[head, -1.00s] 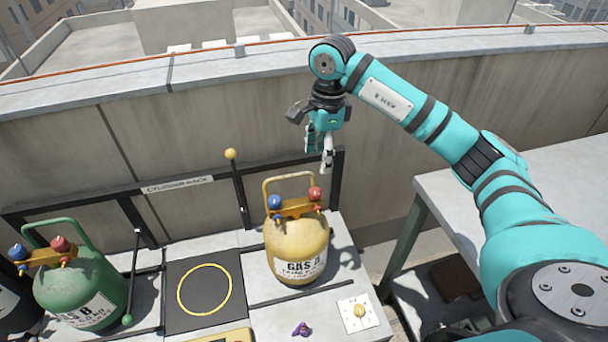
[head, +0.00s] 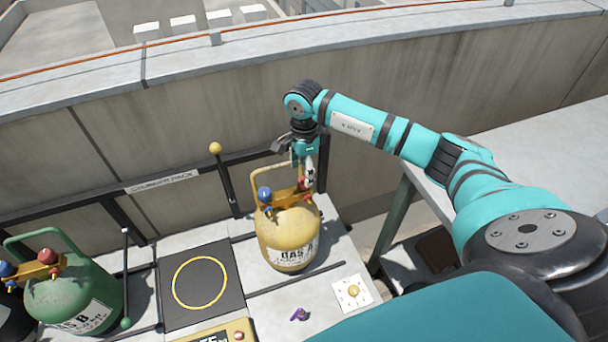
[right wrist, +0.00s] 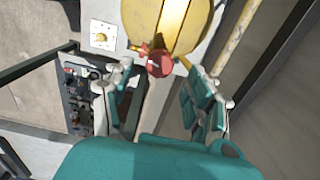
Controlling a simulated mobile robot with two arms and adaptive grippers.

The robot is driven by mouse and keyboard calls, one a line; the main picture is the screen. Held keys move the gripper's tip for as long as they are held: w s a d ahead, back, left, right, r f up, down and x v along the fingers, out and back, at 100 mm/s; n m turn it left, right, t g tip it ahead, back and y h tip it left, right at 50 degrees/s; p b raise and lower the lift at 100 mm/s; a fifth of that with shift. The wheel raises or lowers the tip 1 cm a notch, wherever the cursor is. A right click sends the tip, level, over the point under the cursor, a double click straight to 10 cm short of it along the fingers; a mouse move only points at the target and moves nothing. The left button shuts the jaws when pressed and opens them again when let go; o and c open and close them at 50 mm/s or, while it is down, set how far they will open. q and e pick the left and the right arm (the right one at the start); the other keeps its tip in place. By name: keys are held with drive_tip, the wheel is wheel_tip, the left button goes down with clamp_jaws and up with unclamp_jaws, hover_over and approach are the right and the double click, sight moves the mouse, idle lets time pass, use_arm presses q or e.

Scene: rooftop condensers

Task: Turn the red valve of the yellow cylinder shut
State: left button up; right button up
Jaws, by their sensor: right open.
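The yellow cylinder (head: 287,240) stands upright on the pale platform, with a handle on top and a label on its front. Its red valve (head: 306,184) is on the right of the cylinder's top, opposite a blue valve (head: 264,193). My right gripper (head: 304,172) is just above the red valve and partly overlaps it in the head view. In the right wrist view the gripper (right wrist: 156,78) is open, with the red valve (right wrist: 158,62) near the gap between its fingertips. I cannot tell whether a finger touches it. My left gripper is not in view.
A green cylinder (head: 72,297) stands at the left. A dark mat with a yellow ring (head: 200,283) lies between the cylinders. A rack bar with a yellow knob (head: 215,148) rises behind. A white plate with a yellow knob (head: 353,290) and a small purple item (head: 299,314) lie in front.

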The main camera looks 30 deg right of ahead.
sight(304, 178)
wheel_tip(304, 178, down, 4)
drive_tip(key=shift+r, duration=0.25)
drive_tip(key=shift+f+p, duration=0.2)
drive_tip(key=shift+p, duration=0.1)
drive_tip(key=c, duration=1.1)
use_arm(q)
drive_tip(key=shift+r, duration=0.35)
use_arm(e)
drive_tip(key=shift+c, duration=0.2)
